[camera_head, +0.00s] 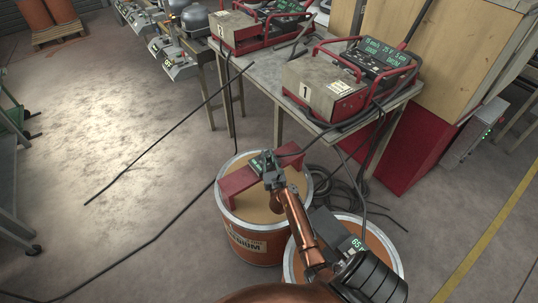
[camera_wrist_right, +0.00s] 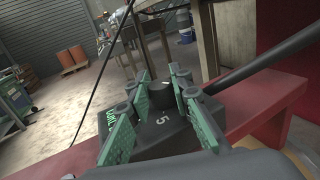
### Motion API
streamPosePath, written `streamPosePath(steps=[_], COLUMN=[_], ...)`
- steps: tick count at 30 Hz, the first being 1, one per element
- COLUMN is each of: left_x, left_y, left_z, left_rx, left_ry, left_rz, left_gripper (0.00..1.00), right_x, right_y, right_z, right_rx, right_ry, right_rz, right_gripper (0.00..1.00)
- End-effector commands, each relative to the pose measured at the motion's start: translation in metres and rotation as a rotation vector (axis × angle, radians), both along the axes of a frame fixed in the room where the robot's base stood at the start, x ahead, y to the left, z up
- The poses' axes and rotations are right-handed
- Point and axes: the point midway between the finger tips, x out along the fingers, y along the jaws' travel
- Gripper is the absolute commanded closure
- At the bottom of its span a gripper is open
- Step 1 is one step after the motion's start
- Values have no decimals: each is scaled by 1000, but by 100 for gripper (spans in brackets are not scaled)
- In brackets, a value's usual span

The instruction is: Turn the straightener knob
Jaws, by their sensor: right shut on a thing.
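The straightener is a small dark unit with a green display (camera_head: 257,164), on a red beam (camera_head: 240,187) laid across an orange drum (camera_head: 262,243). My right gripper (camera_head: 271,176) reaches it from the lower right and covers much of it. In the right wrist view the green-padded fingers of the right gripper (camera_wrist_right: 163,108) stand on both sides of the dark knob area, and a white "-5" mark shows between them. The gripper is shut on the knob, whose outline is partly hidden by the fingers. My left gripper is not in view.
A second orange drum (camera_head: 372,237) stands close, partly under my right arm. Dark cables loop on the floor behind the drums. A table (camera_head: 262,73) carries red-framed machines numbered 1 (camera_head: 325,85) and 2 (camera_head: 240,28). The floor at left is mostly clear.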

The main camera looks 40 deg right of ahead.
Motion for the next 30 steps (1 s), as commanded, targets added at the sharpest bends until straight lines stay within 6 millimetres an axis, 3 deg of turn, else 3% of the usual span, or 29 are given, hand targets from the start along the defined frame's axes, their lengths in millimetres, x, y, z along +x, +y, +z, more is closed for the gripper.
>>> streamPosePath(steps=[15,16,24,30], left_x=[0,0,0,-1], left_y=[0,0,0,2], left_z=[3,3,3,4], left_rx=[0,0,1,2], left_ry=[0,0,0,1], left_rz=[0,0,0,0], left_gripper=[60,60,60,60], right_x=[0,0,0,0], right_y=[0,0,0,0], right_z=[-1,-1,0,0], right_rx=[-1,-1,-1,-1], right_ry=[0,0,0,0], right_rz=[17,17,17,17], right_gripper=[100,79,62,62])
